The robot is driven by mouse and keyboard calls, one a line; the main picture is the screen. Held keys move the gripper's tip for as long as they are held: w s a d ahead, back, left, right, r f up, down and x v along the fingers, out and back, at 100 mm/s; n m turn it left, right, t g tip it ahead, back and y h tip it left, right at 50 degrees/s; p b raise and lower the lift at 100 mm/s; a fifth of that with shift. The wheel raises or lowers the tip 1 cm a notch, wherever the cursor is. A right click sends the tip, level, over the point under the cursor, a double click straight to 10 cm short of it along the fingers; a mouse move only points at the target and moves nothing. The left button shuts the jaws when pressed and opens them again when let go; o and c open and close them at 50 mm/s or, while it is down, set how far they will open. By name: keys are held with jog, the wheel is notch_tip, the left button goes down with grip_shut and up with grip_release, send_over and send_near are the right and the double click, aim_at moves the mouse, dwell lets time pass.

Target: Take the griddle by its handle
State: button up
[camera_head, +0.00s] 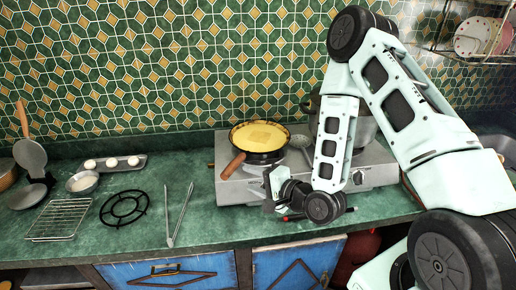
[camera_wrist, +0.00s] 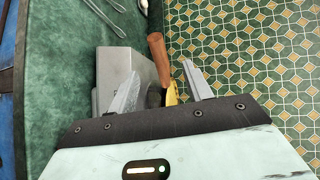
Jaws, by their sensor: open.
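The griddle (camera_head: 260,143) is a round dark pan with a yellow inside, on the left side of the gas hotplate (camera_head: 237,188). Its wooden handle (camera_head: 233,165) points toward the front left. In the wrist view the handle (camera_wrist: 157,55) shows beyond and between the fingertips, with a bit of the pan's yellow near the right finger; the rest of the pan is hidden. My gripper (camera_head: 268,184) is low at the hotplate's front, right of the handle and apart from it in the head view. In the wrist view my gripper (camera_wrist: 160,70) is open and empty.
A large pot (camera_head: 364,128) stands on the hotplate's right side, partly behind my arm. Tongs (camera_head: 180,214), a black burner grate (camera_head: 124,207) and a wire rack (camera_head: 60,219) lie left on the green counter. The tiled wall (camera_head: 150,60) rises close behind.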

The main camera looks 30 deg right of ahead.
aim_at(232, 172)
jog(key=b+x, duration=0.1)
jog(key=x, duration=0.4)
jog(key=shift+a, duration=0.1)
jog(key=shift+d+p+x, duration=0.1)
jog(key=shift+p+x, duration=0.55)
jog(key=shift+x, duration=0.75)
jog(key=shift+d+p+x, duration=0.15)
jog(key=shift+p+x, duration=0.5)
jog(key=shift+x, duration=0.8)
jog(key=shift+f, duration=0.15)
grip_shut()
jog(key=shift+w, duration=0.1)
